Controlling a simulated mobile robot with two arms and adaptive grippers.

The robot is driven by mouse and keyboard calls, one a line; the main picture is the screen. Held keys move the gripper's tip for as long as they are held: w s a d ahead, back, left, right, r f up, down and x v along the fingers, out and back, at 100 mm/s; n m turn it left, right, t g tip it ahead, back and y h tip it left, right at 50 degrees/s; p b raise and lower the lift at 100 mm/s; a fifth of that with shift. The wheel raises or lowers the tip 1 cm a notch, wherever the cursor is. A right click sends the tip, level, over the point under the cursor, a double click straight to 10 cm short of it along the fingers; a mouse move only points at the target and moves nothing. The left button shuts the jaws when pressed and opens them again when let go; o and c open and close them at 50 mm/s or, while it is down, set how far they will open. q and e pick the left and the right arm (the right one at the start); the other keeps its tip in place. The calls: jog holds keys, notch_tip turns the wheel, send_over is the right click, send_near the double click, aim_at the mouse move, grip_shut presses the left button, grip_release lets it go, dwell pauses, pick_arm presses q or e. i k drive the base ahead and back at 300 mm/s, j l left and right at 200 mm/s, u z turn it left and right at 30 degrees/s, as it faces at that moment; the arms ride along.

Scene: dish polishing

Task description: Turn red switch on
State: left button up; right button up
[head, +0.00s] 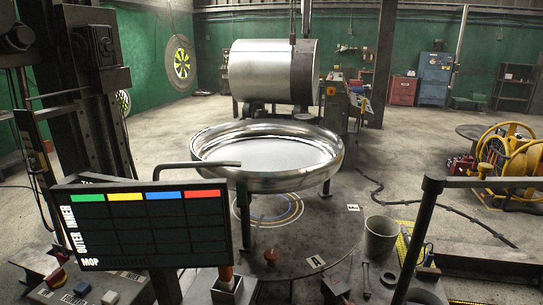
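A small red piece (55,276) shows on a dark control box at the lower left, with a pale label and a small blue piece (82,288) near it. It may be the red switch; its on or off position is too small to tell. Other red parts are a red knob (270,255) on the round platform and a red-orange tip (226,273) by the screen's lower right corner. I cannot tell if either is a switch. Neither of my grippers can be made out in the head view.
A dark screen (142,232) with coloured header bars stands front left. A large polished metal dish (268,153) stands at the centre, with a steel drum (270,72) behind it. A grey bucket (380,238) and a yellow hose reel (515,155) are at the right.

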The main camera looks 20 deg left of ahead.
aim_at(59, 277)
jog(key=k+j, duration=0.1)
jog(key=j, duration=0.45)
jog(key=k+j, duration=0.1)
jog(key=j, duration=0.45)
jog(key=k+j, duration=0.1)
jog(key=j, duration=0.45)
jog(key=k+j+u, duration=0.1)
jog(key=j, duration=1)
jog(key=k, duration=0.05)
